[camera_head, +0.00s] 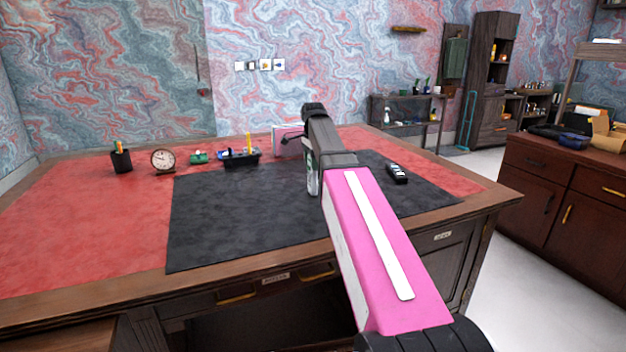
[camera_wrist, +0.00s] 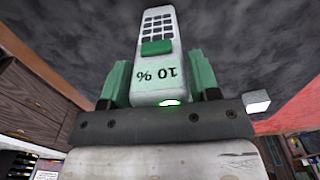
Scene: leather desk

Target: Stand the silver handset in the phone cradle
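The silver handset (camera_wrist: 158,55) fills the middle of the wrist view, with its keypad and a green screen reading "10 %" upside down. The green fingers of my gripper (camera_wrist: 160,82) are on both sides of it and appear closed on its sides. In the head view my gripper (camera_head: 312,172) is low over the black mat, and a pale piece shows beside it, mostly hidden by my arm. A small dark object with light parts (camera_head: 397,173) lies on the mat to the right. It may be the phone cradle, but it is too small to tell.
The black desk mat (camera_head: 235,220) is bare to the left of my arm. At the back of the desk are a pen cup (camera_head: 121,160), a clock (camera_head: 163,161), a green item (camera_head: 199,157) and a dark organizer (camera_head: 241,158). A white upright item (camera_head: 287,141) stands behind my arm.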

